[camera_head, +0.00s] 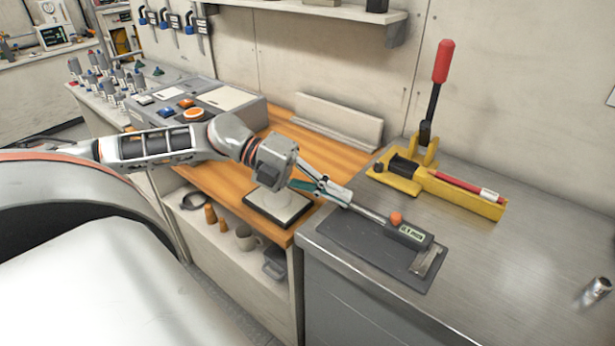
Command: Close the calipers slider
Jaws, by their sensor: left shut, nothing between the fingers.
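The calipers (410,235) lie on a dark grey mat (350,250) on the metal bench top. The dark slider body has a small green display and an orange knob (396,218) on its upper edge. A thin metal rod runs from it to the left, toward my gripper. A pale metal jaw part (428,262) shows at the lower right of the mat. My left gripper (346,198) is shut and empty, with its tips at or just above the rod's left end. I cannot tell if they touch it. My right gripper is out of view.
A yellow lever press (455,195) with a red-handled lever (442,62) stands behind the calipers. A small metal cylinder (596,291) stands at the far right. A wooden bench (325,155) with a grey control box (225,100) lies to the left. The metal bench's right side is mostly clear.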

